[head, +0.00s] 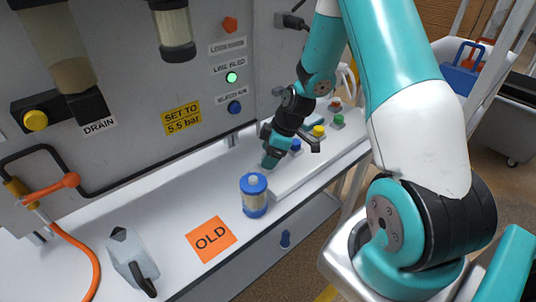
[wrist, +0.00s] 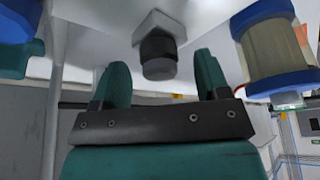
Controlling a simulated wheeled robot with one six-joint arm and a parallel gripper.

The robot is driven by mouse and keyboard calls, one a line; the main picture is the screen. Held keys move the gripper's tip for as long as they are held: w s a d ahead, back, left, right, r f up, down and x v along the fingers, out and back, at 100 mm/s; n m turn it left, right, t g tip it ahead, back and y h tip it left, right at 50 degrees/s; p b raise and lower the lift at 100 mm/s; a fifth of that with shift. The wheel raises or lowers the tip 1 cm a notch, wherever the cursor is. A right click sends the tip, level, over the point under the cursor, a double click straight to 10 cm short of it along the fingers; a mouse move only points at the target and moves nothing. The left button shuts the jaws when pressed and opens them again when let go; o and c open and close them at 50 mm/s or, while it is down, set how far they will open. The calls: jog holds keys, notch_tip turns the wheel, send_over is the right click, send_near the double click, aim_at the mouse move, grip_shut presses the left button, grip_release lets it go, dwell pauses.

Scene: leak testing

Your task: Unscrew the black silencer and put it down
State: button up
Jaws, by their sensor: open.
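The black silencer (wrist: 158,56) shows in the wrist view as a short dark cylinder on a pale hex fitting (wrist: 160,24). It lies between the two teal fingers of my gripper (wrist: 162,72), with a visible gap on each side. My gripper is open and seems to touch nothing. In the head view my gripper (head: 270,155) points down at the near end of the white raised ledge, and it hides the silencer there. The orange mat marked OLD (head: 212,239) lies bare on the white bench, nearer the front.
A blue-capped clear canister (head: 254,196) stands close to my gripper; it looms at right in the wrist view (wrist: 275,45). Blue (head: 296,145), yellow (head: 318,131) and other coloured parts line the ledge. The panel rises behind.

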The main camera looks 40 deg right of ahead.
jog(key=shift+w+a+f, duration=0.15)
jog(key=shift+a+f, duration=0.05)
jog(key=shift+f, duration=0.3)
grip_shut()
jog(key=c, duration=0.5)
grip_release()
jog(key=shift+n, duration=0.4)
jog(key=o, duration=0.8)
jog(key=shift+r+p, duration=1.25)
jog(key=shift+r, duration=0.6)
